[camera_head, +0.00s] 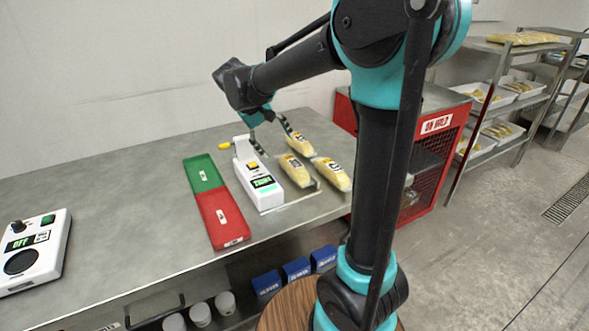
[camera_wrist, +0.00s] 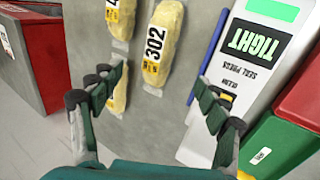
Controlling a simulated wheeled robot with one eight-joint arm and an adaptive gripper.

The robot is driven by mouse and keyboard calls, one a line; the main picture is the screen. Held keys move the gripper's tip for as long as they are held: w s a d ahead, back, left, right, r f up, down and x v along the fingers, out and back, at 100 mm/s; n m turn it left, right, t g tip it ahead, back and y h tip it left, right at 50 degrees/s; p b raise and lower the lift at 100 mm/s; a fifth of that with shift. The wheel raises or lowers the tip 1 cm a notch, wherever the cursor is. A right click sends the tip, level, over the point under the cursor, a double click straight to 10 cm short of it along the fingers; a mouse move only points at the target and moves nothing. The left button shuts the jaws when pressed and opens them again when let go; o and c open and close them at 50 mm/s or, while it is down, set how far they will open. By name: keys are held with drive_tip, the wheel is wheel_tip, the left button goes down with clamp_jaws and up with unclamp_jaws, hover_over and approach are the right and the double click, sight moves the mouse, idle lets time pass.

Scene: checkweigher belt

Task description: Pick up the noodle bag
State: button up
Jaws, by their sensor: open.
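Three yellow noodle bags with white number labels lie on the grey steel table: a far one (camera_head: 300,145), a near left one (camera_head: 295,171) and a near right one (camera_head: 332,174). In the wrist view, a bag labelled 302 (camera_wrist: 163,38) lies ahead, between the directions of my two fingers. A second bag (camera_wrist: 121,18) shows to its left, cut by the top edge, and a third (camera_wrist: 119,98) lies partly behind the left finger. My gripper (camera_head: 277,142) is open and empty above the table beside the bags; its spread fingers also show in the wrist view (camera_wrist: 160,80).
A white seal press (camera_head: 256,175) reading TIGHT stands left of the bags. A red ON HOLD cage (camera_head: 438,125) stands off the table's right end. A control box (camera_head: 32,248) sits far left.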

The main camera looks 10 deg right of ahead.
sight(289, 162)
drive_tip(key=x, duration=0.6)
drive_tip(key=shift+f, duration=0.1)
drive_tip(key=shift+x, duration=2.7)
drive_tip(key=shift+w+a, duration=0.15)
drive_tip(key=shift+a, duration=0.1)
drive_tip(key=c, duration=1.6)
